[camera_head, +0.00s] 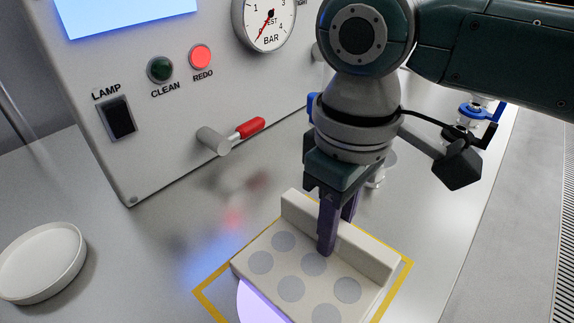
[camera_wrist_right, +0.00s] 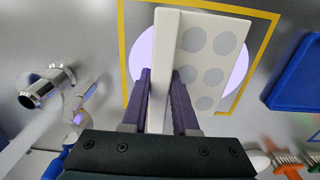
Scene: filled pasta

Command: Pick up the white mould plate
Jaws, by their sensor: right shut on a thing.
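The white mould plate (camera_head: 277,270) is a pale slab with several grey round spots and a raised wall along its far edge. It sits in or just above a yellow-outlined square on the table; I cannot tell if it touches. My right gripper (camera_head: 338,228) points down and is shut on the raised wall, one purple finger on each side. In the right wrist view the plate (camera_wrist_right: 211,58) extends away from the fingers (camera_wrist_right: 161,105). A lit pale-violet disc (camera_head: 258,304) shows partly from under the plate. My left gripper is not in view.
A grey panel with a gauge (camera_head: 268,22), a red REDO button (camera_head: 200,56), a LAMP switch (camera_head: 117,118) and a red-handled lever (camera_head: 248,128) stands behind. A white round dish (camera_head: 42,262) lies at left. A blue tray (camera_wrist_right: 297,80) shows in the wrist view.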

